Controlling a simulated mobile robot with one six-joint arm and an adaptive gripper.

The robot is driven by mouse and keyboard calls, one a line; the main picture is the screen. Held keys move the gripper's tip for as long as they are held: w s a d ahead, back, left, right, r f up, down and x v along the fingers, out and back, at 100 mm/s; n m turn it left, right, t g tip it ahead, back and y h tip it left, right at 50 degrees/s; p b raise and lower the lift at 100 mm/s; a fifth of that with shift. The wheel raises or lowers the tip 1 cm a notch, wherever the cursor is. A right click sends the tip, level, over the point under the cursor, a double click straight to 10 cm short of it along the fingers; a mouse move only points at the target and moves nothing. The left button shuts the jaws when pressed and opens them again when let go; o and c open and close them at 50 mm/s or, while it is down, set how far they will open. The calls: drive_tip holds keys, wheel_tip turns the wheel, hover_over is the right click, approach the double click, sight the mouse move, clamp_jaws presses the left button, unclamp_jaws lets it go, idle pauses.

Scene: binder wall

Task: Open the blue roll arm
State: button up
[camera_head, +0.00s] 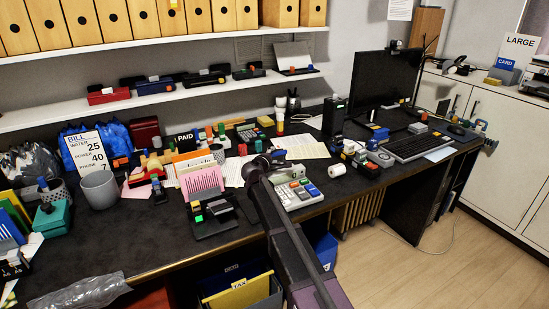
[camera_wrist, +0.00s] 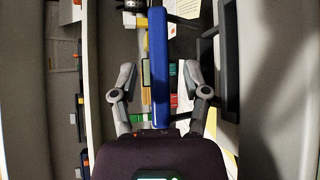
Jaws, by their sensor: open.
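My gripper (camera_wrist: 160,78) is open in the wrist view, with one grey finger on each side of a long, upright blue bar (camera_wrist: 158,50). The fingers stand apart from the bar's sides. I cannot tell the depth between bar and fingers, or whether this bar is the roll arm. In the head view my dark gripper (camera_head: 262,165) is small above the middle of the desk, its fingers not clear. No blue roll arm stands out there; a dark blue device (camera_head: 154,86) sits on the lower shelf.
The desk (camera_head: 150,235) is crowded with a grey cup (camera_head: 99,190), a calculator (camera_head: 298,193), papers and stamps. A keyboard (camera_head: 408,147) and monitor (camera_head: 380,82) stand at the right. Binders fill the upper shelf. The floor at the right is clear.

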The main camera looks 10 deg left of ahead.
drive_tip(key=shift+x, duration=0.95)
clamp_jaws()
